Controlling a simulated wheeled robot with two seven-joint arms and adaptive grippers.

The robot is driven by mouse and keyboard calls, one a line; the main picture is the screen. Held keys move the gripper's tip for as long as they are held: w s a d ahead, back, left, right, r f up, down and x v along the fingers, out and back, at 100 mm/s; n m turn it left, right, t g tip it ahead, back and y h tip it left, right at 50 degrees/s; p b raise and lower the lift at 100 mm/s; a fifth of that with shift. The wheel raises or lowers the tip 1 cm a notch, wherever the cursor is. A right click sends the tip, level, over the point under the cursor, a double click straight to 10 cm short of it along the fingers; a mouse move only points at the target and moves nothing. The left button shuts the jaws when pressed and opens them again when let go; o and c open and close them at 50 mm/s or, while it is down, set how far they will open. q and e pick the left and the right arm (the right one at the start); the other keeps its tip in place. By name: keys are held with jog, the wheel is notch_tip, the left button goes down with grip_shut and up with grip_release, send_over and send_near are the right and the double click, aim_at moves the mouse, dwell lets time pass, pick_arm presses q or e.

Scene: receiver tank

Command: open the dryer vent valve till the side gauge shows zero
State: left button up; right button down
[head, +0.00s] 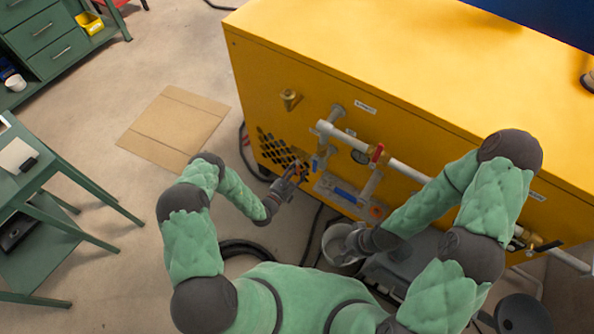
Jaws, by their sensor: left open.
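A large yellow machine cabinet (270,70) carries grey pipes and valves on its front. My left gripper (296,170) is open at the cabinet's lower left, close to a small blue handle (315,163); I cannot tell whether they touch. A red valve handle (377,153) sits on the upper pipe, with a dark round fitting (360,157), possibly a gauge, beside it. A longer blue handle (345,195) lies lower down. My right gripper (352,241) is low in front of the cabinet, at a pale bucket (335,240); its fingers are unclear. No gauge reading is legible.
A grey pipe (405,170) runs along the cabinet front. Dark hoses (245,245) lie on the floor. A flat cardboard sheet (175,128) lies at left on open floor. A green table (45,175) and drawer cabinet (45,35) stand further left.

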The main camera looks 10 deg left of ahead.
pick_arm(q)
jog(key=shift+w, duration=0.15)
jog(key=shift+c, duration=0.2)
grip_shut()
jog(key=shift+a+m, duration=0.1)
jog(key=shift+m, duration=0.2)
jog(key=shift+w+a+r+m+p, duration=0.25)
jog(key=shift+a+m, duration=0.25)
jog(key=shift+m, duration=0.55)
jog(key=shift+w+a+r+m+p, duration=0.25)
jog(key=shift+a+m, duration=0.25)
jog(key=shift+m, duration=0.6)
jog(key=shift+w+a+r+m+p, duration=0.25)
jog(key=shift+a+m, duration=0.25)
jog(key=shift+m, duration=0.55)
